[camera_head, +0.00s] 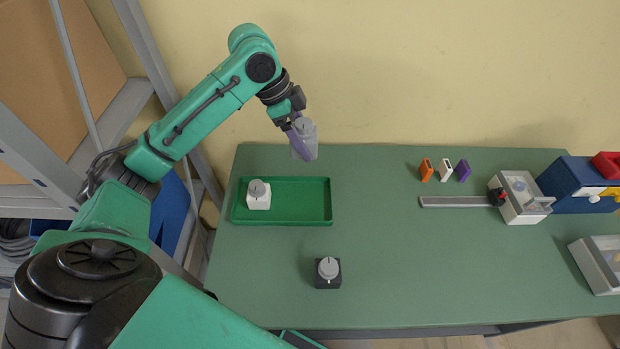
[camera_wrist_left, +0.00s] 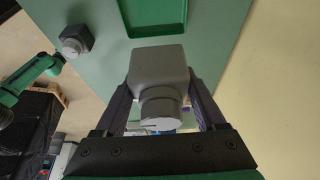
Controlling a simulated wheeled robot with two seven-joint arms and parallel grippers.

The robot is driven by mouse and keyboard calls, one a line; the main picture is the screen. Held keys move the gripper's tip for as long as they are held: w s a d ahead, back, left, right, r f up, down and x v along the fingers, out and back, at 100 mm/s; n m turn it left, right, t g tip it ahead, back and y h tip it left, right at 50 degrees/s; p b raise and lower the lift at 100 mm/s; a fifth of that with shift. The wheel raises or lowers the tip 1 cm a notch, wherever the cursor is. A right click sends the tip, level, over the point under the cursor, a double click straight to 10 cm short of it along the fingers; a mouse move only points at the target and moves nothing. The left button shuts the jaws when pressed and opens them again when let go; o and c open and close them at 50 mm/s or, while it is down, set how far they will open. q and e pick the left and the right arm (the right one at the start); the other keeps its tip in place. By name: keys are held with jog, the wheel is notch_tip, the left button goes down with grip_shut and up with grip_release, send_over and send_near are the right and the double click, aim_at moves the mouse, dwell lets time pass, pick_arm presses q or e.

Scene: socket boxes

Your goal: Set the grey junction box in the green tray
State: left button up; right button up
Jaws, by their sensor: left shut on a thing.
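My left gripper (camera_head: 302,144) is shut on the grey junction box (camera_head: 308,131), a grey cube with a round knob. It holds the box in the air near the back edge of the table, behind and to the right of the green tray. In the left wrist view the grey junction box (camera_wrist_left: 159,70) sits between the two purple fingers of the gripper (camera_wrist_left: 160,95). The green tray (camera_head: 300,220) lies on the table at the left and holds a white box (camera_head: 258,201) with a grey knob in its left part. The tray's right part is empty. My right gripper is not seen.
A dark box with a knob (camera_head: 328,273) stands in front of the tray. Orange, white and purple pieces (camera_head: 445,170) stand at the back. A grey bar (camera_head: 455,201), a light box (camera_head: 518,198) and a blue box (camera_head: 575,186) are at the right. The table's middle is clear.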

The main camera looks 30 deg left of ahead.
pick_arm(q)
send_over(312, 202)
jog(key=s+a, duration=0.1)
notch_tip(312, 202, down, 9)
notch_tip(312, 202, down, 10)
jog(key=shift+w+a+f+p, duration=0.15)
jog(key=shift+p, duration=0.75)
jog(key=shift+a+f, duration=0.1)
jog(key=shift+f, duration=0.05)
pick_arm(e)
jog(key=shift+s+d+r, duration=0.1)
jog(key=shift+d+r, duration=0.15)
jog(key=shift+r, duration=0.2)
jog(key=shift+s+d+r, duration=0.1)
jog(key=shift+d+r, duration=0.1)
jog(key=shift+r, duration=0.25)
pick_arm(q)
jog(key=shift+f, duration=0.15)
jog(key=o, duration=1.5)
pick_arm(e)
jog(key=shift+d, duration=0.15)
